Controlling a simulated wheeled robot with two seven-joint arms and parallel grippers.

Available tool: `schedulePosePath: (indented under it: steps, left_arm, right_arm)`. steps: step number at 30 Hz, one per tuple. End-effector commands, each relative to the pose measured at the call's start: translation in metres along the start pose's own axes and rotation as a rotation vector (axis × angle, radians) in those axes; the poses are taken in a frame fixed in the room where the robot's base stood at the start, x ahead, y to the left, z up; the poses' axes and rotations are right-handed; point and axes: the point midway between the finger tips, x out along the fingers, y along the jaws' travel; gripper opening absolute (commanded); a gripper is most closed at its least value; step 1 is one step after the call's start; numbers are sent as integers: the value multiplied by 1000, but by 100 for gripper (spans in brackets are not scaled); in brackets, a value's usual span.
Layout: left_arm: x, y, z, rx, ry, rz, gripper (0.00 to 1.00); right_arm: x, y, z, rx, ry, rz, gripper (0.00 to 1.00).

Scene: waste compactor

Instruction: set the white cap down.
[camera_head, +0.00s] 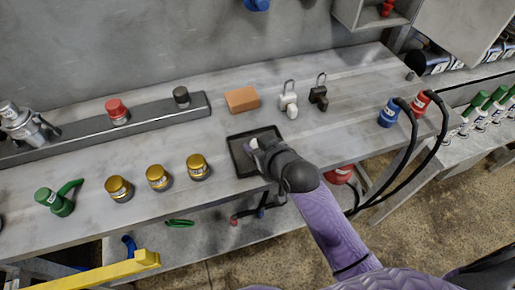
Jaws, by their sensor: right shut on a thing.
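My right gripper (257,147) is over the small black tray (240,167) near the front edge of the bench. It is shut on the white cap (254,143), of which only a small pale part shows; the gripper hides the rest. I cannot tell whether the cap touches the tray floor. The part of the tray to the left of the gripper looks empty. My left gripper is not in view.
An orange block (241,99), a white padlock (289,103) and a dark padlock (319,97) stand behind the tray. Several brass caps (198,167) stand to its left. A blue-ended hose (388,113) lies to the right. Bare bench surrounds the tray.

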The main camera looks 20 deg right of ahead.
Motion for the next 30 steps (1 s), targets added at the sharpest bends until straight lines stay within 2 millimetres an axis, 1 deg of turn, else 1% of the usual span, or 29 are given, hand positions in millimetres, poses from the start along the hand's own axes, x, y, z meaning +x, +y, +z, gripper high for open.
schedulePosePath:
  steps: [1, 5, 9, 10, 11, 12, 15, 22, 25, 28, 30]
  left_arm:
    - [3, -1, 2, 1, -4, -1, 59]
    - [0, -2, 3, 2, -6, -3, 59]
    - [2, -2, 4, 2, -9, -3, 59]
    - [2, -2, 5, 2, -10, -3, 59]
    - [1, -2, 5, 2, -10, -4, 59]
    - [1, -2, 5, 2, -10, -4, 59]
    - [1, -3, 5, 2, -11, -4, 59]
    - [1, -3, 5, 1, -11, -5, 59]
    - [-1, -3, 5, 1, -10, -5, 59]
    - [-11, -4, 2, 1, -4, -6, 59]
    - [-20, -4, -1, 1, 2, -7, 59]
  right_arm:
    - [2, 0, 4, 0, 0, 0, 0]
    - [1, 0, 1, 0, 1, 0, 0]
    - [2, 0, 4, 0, 0, 0, 0]
    - [2, 0, 4, 0, 0, 0, 56]
    - [2, 0, 4, 0, 0, 0, 63]
    - [2, 0, 4, 0, 0, 0, 71]
    - [2, 0, 3, 0, 1, 0, 89]
    - [2, 0, 3, 0, 1, 0, 89]
    - [-1, 0, -1, 0, 2, 0, 89]
    - [-19, 0, -2, -1, 0, 1, 89]
    - [-37, 0, -4, -1, 0, 0, 89]
